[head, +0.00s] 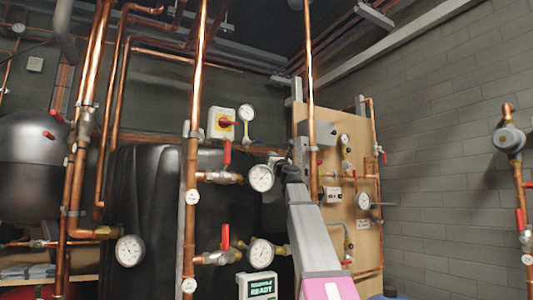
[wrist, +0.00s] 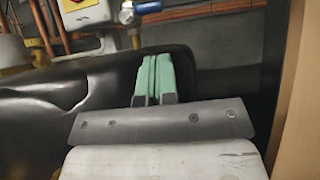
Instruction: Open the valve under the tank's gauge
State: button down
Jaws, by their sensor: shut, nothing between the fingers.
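A black tank (head: 150,190) stands behind the copper pipes. A round white gauge (head: 246,113) is in front of the wall above it, with a brass fitting (head: 247,141) below; I cannot make out a lever there. In the wrist view, a blue round part (wrist: 126,16) and a pale metal piece (wrist: 148,8) are at the top, beyond my fingers. My gripper (wrist: 152,66) has teal fingers pressed together, empty, in front of the black tank and apart from these parts. In the head view my arm hides the gripper's tips.
Red-levered valves (head: 227,153) and (head: 225,238) sit on the copper pipe (head: 190,120), each with a gauge (head: 261,178) beside it. A switch box (head: 221,123) is left of the upper gauge. A wooden panel (head: 345,235) with pipes stands right of my arm.

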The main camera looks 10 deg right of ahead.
jog(key=x, duration=0.9)
jog(key=shift+w+r, duration=0.2)
jog(key=shift+w, duration=0.05)
jog(key=shift+w+r+n+g+y, duration=0.15)
jog(key=shift+n+y, duration=0.25)
jog(key=shift+n, duration=0.2)
jog(key=shift+s+r+n+g+y, duration=0.1)
jog(key=shift+r+n+g+y, duration=0.1)
jog(key=shift+n+y, duration=0.3)
notch_tip(320, 180, up, 8)
jog(key=n+g+y, duration=0.3)
jog(key=n+y, duration=0.1)
jog(key=n, duration=0.2)
send_over(255, 141)
jog(key=s+d, duration=0.1)
jog(key=shift+d, duration=0.15)
dwell(0.7)
